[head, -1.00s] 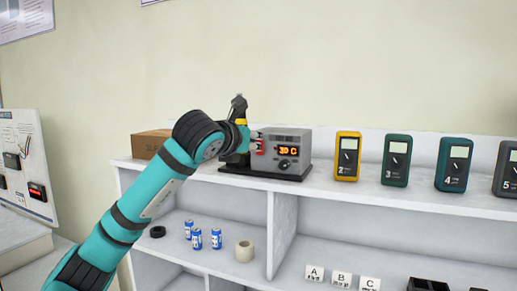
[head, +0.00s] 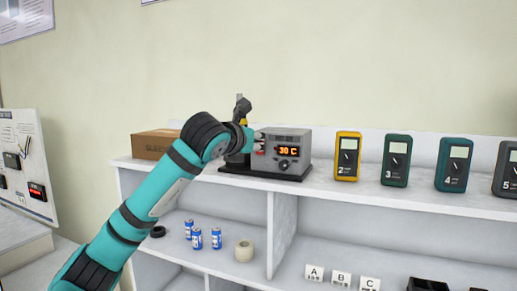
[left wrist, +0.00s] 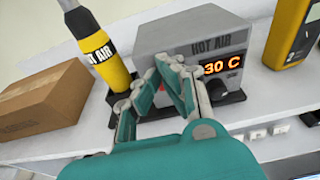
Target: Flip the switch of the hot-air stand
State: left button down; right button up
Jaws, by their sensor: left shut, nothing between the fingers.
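The hot-air stand (head: 285,142) is a grey box on a black base on the top shelf. Its display reads 30 C, with a dark knob below. It also shows in the left wrist view (left wrist: 190,38), with a yellow hot-air tool (left wrist: 97,50) upright in its holder at the left. My left gripper (left wrist: 165,62) is shut and empty at the front of the box, left of the display. Its fingers cover the switch area in the left wrist view; in the head view a bit of red (head: 260,152) shows beside the wrist. I cannot tell whether they touch. My right gripper is out of view.
A cardboard box (head: 155,144) stands left of the stand. A yellow multimeter (head: 347,157) and several others stand to its right. The lower shelf holds blue cans (head: 197,239), a beige ring (head: 244,251) and lettered blocks (head: 341,280).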

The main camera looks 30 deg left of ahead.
pick_arm(q)
jog(key=shift+w, duration=0.25)
jog(key=shift+s+b, duration=0.45)
jog(key=shift+s, duration=0.05)
jog(key=s+r+b, duration=0.1)
jog(key=s+b, duration=0.1)
jog(key=s, duration=0.5)
jog(key=shift+d+r, duration=0.25)
jog(key=shift+w, duration=0.1)
